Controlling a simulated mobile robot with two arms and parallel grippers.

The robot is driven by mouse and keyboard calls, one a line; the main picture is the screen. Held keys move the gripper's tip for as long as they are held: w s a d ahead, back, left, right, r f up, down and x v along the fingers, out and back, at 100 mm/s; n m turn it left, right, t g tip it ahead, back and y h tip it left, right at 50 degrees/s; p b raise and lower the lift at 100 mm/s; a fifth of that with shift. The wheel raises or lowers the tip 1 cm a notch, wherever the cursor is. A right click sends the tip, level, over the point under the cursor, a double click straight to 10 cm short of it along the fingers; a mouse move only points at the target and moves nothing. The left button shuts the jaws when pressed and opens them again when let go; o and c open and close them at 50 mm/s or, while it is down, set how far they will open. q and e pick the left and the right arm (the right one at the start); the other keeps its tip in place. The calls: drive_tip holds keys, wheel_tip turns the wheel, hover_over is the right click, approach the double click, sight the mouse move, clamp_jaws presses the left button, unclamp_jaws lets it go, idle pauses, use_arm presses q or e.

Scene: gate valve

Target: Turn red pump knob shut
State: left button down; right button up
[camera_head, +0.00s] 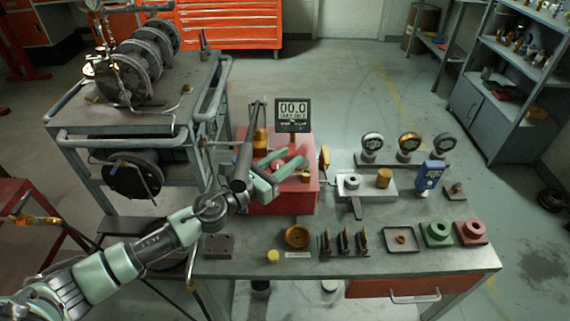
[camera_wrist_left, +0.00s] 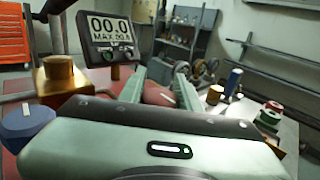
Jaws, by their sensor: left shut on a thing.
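The red pump (camera_head: 285,202) is a red box on the left part of the grey workbench. A digital display (camera_head: 292,115) reading 00.0 stands behind it and also shows in the left wrist view (camera_wrist_left: 108,36). My left gripper (camera_head: 292,166) reaches over the pump from the left. In the left wrist view, its two pale green fingers (camera_wrist_left: 158,88) stand on either side of the red knob (camera_wrist_left: 158,95), shut on it. The fingers and the gripper body hide much of the knob. My right gripper is in neither view.
A brass block (camera_wrist_left: 62,82) and a blue round knob (camera_wrist_left: 27,122) sit close left of my gripper. Gauges (camera_head: 408,143), a blue device (camera_head: 429,176), and green (camera_head: 437,233) and red (camera_head: 471,230) blocks stand on the bench (camera_head: 350,262). A grey cart (camera_head: 150,125) stands at left.

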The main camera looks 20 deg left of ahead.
sight(272, 169)
use_arm(q)
drive_tip(key=shift+h, duration=0.3)
drive_tip(key=c, duration=1)
unclamp_jaws()
drive_tip(key=b+v, duration=0.2)
drive_tip(key=v, duration=0.5)
drive_tip(key=shift+f+b, duration=0.15)
drive_tip(key=shift+b, duration=0.2)
drive_tip(key=shift+s+a+r, duration=0.15)
drive_tip(key=shift+s+r, duration=0.05)
drive_tip(key=shift+s, duration=0.2)
